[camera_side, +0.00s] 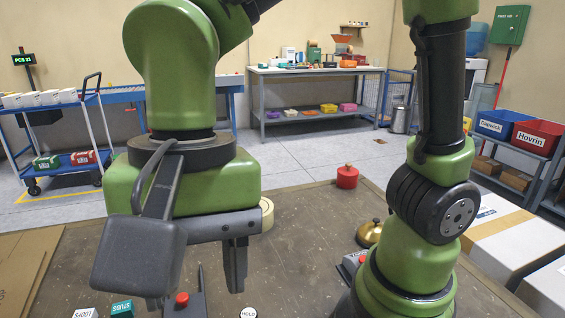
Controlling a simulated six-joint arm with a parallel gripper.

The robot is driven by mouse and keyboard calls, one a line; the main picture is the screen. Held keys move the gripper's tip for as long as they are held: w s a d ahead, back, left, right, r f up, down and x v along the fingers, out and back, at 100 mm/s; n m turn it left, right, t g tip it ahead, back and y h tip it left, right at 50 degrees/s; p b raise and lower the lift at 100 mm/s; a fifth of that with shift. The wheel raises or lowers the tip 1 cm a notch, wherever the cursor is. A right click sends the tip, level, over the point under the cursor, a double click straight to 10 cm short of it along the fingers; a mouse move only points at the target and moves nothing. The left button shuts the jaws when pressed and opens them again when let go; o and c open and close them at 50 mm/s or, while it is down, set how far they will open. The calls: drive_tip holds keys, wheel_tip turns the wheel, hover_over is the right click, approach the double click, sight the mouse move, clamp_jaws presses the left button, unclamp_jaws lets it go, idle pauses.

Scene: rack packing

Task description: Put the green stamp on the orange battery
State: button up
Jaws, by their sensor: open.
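I cannot make out a green stamp or an orange battery in the side view. A small teal-green block (122,309) with white lettering that looks like "STUDS" shows at the bottom edge, cut off by the frame; I cannot tell whether it is a stamp. My gripper (196,296) hangs open over the front left of the brown table, fingers pointing down.
On the table are a cream tape roll (267,214) behind the gripper, a red lidded weight (347,177), a brass bell (369,234), a white lettered block (86,313) and a red-knobbed device (182,300) below the gripper. My arm hides part of the right side.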

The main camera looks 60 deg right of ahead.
drive_tip(key=s+d+r+n+t, duration=0.1)
drive_tip(key=d+r+n+t, duration=0.1)
drive_tip(key=d, duration=0.6)
drive_tip(key=s+d+r+n+t, duration=0.1)
drive_tip(key=d+r+t, duration=0.3)
drive_tip(key=d, duration=0.4)
drive_tip(key=shift+s+d+n+t, duration=0.25)
drive_tip(key=shift+d+n+t, duration=0.15)
drive_tip(key=shift+n+t, duration=0.4)
